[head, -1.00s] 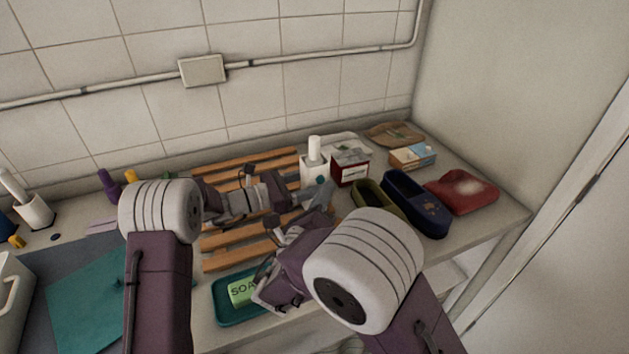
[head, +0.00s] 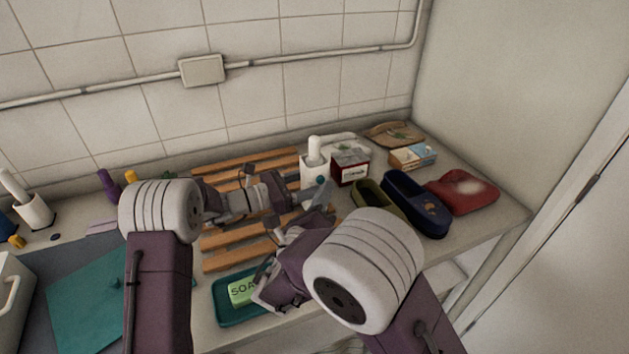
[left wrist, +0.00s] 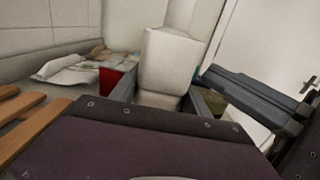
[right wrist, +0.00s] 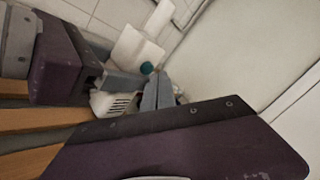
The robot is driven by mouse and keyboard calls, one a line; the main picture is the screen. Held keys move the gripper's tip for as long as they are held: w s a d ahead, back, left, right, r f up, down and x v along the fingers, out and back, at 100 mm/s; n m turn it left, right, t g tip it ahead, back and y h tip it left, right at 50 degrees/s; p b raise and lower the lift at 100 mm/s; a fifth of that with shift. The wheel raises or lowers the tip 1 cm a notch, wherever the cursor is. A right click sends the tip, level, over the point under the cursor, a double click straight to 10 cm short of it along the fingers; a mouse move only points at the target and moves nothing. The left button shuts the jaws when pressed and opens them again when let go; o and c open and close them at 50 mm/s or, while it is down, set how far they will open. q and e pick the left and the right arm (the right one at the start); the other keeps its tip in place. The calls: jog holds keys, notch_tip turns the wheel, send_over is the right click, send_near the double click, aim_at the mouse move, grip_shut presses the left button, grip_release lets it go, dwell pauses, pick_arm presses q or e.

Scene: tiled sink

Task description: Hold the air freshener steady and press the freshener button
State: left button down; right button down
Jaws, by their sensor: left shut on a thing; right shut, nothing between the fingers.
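The air freshener (head: 314,163) is a white upright device with a teal round button (head: 320,180) on its front. It stands at the right end of the wooden slats. My left gripper (head: 296,196) is shut on it. The left wrist view shows the white body (left wrist: 170,62) between the two fingers. My right gripper (head: 328,187) is shut and empty, with its tips just in front of the freshener. In the right wrist view its tips (right wrist: 159,76) are close beside the teal button (right wrist: 146,68); I cannot tell whether they touch.
A dark red and white box (head: 351,166), an olive tray (head: 371,201), a navy tray (head: 415,203) and a red cloth (head: 462,191) lie to the right. Green soap (head: 242,291) sits in a teal dish (head: 226,310) at the front edge. The tiled wall is behind.

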jog(key=shift+w, duration=0.1)
dwell(0.4)
jog(key=shift+w+a, duration=0.2)
jog(key=shift+w, duration=0.1)
jog(key=shift+s+d, duration=0.2)
jog(key=shift+s, duration=0.2)
jog(key=s+d, duration=0.2)
jog(key=s, duration=0.3)
jog(key=shift+s+d, duration=0.25)
dwell(0.4)
